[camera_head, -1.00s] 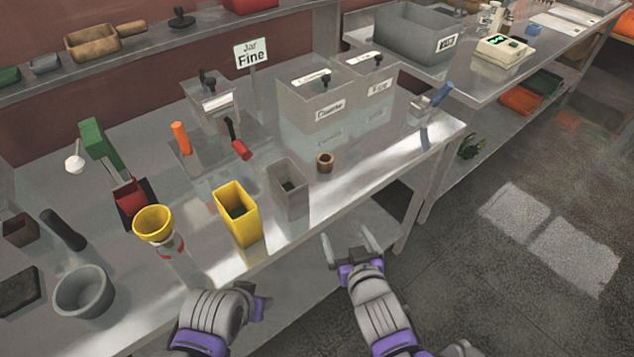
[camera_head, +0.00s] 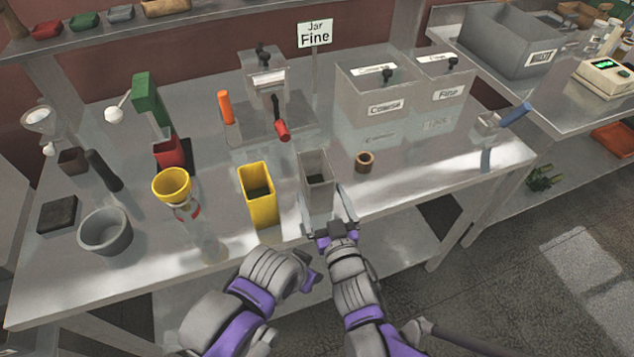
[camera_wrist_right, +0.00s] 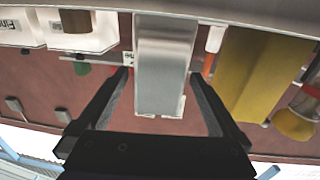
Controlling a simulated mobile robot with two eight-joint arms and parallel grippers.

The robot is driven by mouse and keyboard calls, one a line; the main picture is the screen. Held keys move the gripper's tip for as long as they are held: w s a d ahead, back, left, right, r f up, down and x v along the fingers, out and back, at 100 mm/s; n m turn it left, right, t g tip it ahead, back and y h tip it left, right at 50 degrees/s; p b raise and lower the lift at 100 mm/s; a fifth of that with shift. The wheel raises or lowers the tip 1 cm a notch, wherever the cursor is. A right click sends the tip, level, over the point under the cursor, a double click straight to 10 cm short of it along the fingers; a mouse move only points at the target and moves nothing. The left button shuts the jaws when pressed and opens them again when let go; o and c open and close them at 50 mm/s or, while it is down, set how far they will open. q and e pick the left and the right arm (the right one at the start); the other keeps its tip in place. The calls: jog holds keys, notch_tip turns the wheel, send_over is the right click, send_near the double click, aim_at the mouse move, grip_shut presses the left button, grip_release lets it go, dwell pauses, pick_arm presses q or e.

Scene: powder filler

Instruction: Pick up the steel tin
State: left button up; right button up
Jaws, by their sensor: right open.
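The steel tin (camera_head: 316,178) is a tall grey open-topped box standing upright near the front edge of the steel table. My right gripper (camera_head: 327,207) is open, with a finger on each side of the tin's lower part. In the right wrist view the tin (camera_wrist_right: 161,65) stands between the two spread fingers of the right gripper (camera_wrist_right: 160,95), with gaps visible on both sides. My left gripper (camera_head: 311,275) is low in front of the table, and its fingers are not clear.
A yellow tin (camera_head: 261,195) stands close to the left of the steel tin. A small brown ring-like cup (camera_head: 364,161) is to its right. A yellow funnel (camera_head: 172,186) stands farther left and a red-handled device (camera_head: 281,130) behind. The table's right front is clear.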

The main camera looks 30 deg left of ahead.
aim_at(311, 165)
jog(key=shift+p+x, duration=0.65)
jog(key=shift+x, duration=2.15)
jog(key=shift+d+r, duration=0.1)
jog(key=shift+r, duration=0.05)
jog(key=c, duration=1.4)
